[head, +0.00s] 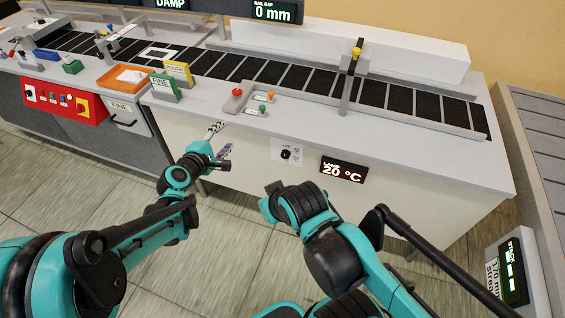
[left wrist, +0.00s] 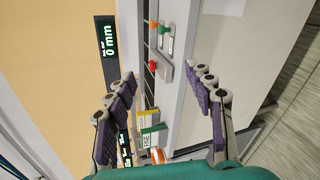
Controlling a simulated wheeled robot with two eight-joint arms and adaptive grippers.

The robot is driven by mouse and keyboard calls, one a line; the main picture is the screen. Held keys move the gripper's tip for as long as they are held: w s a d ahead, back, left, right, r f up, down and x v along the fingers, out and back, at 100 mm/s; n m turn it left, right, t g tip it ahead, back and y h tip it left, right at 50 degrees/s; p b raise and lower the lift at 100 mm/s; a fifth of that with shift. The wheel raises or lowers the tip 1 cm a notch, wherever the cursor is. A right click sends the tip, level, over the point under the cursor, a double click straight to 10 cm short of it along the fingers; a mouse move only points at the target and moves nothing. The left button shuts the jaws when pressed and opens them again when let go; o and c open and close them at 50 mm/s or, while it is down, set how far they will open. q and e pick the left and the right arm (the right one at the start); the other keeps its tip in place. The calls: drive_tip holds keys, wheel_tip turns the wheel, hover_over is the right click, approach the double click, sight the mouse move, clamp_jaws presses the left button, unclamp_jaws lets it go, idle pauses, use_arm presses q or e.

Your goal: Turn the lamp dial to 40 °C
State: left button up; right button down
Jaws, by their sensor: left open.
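The lamp dial (head: 286,154) is a small black knob on a white plate on the machine's front face. The lamp display (head: 343,170) to its right reads 20 °C. My left gripper (head: 219,141) is open and empty, left of the dial and apart from it. Its two spread fingers with purple pads also show in the left wrist view (left wrist: 160,74); the dial cannot be made out there. My right arm reaches in below the dial in the head view, but its gripper fingers do not show.
A red knob (head: 237,92) and small levers stand on the machine top above the left gripper. A conveyor (head: 270,72) runs behind them. An orange tray (head: 123,78) and a red panel (head: 62,101) are at the left. A stack display (head: 514,270) is at lower right. Floor is open before the machine.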

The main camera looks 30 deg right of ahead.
use_arm(q)
drive_tip(key=w+d+f+n+h+b, duration=0.15)
drive_tip(key=d+f+n, duration=0.35)
drive_tip(key=d+f, duration=0.55)
drive_tip(key=n+t+h+b, duration=0.1)
drive_tip(key=n+h+b, duration=0.1)
drive_tip(key=n, duration=0.5)
approach(284, 156)
drive_tip(key=d, duration=0.1)
drive_tip(key=b+x, duration=0.1)
drive_tip(key=x, duration=0.6)
drive_tip(key=shift+w+a, duration=0.15)
drive_tip(key=shift+w+d, duration=0.25)
drive_tip(key=shift+d, duration=0.05)
drive_tip(key=c, duration=1.2)
